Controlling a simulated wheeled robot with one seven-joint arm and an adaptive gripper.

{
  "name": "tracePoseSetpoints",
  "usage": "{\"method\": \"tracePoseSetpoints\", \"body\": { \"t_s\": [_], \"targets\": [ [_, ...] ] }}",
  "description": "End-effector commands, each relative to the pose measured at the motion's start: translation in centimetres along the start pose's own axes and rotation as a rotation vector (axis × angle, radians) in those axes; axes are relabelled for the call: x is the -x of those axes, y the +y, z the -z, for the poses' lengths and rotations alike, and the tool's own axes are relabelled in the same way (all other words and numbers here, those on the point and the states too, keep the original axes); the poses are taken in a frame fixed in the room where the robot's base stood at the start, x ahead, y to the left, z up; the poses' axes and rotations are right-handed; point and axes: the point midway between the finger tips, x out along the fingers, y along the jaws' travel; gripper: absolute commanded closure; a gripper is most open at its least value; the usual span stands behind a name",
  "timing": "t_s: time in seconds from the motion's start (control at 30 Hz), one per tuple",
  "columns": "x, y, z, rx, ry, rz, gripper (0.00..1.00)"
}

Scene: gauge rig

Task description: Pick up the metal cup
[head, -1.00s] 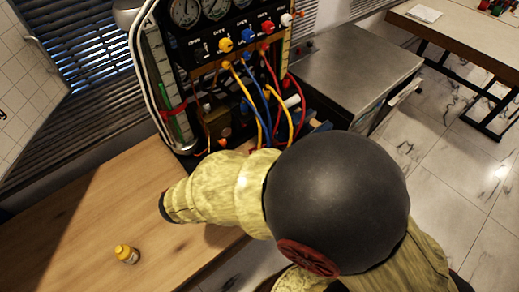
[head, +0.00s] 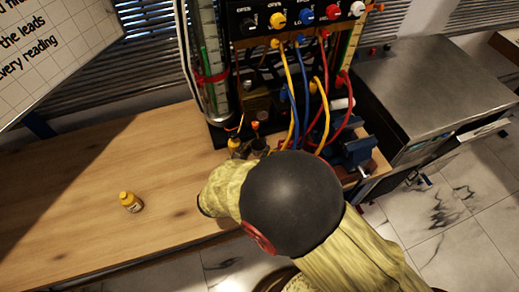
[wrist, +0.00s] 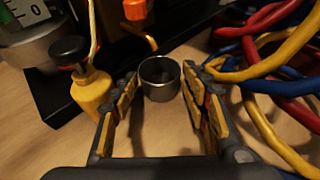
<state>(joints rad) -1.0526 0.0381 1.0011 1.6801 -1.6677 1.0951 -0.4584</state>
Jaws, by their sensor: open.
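The metal cup (wrist: 160,78) is a small, open-topped, dark grey cylinder standing upright on the wooden table in the wrist view. My gripper (wrist: 161,88) is open, with one finger on each side of the picture and the cup between or just beyond the fingertips. I cannot tell whether either finger touches it. In the head view my own arm hides the gripper, and I cannot make out the cup there.
A yellow bottle with a black top (wrist: 92,88) stands close by the left finger. Yellow, red and blue cables (wrist: 275,60) crowd the right side. The gauge rig (head: 285,50) rises behind.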

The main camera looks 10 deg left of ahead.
Motion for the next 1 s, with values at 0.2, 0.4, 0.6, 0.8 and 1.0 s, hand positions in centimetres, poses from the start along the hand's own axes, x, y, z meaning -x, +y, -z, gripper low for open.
{"method": "tracePoseSetpoints", "body": {
  "t_s": [0.2, 0.4, 0.6, 0.8, 1.0],
  "targets": [
    [-3.0, -0.1, 0.1, -0.002, 0.000, 0.003, 0.54],
    [-3.4, 0.0, 0.0, -0.001, 0.000, 0.001, 0.54],
    [-3.4, 0.0, -0.1, -0.001, 0.000, 0.001, 0.59],
    [-3.4, 0.0, 0.0, -0.001, 0.000, 0.001, 0.71],
    [-3.4, 0.0, 0.0, -0.001, 0.000, 0.001, 0.82]
  ]
}}
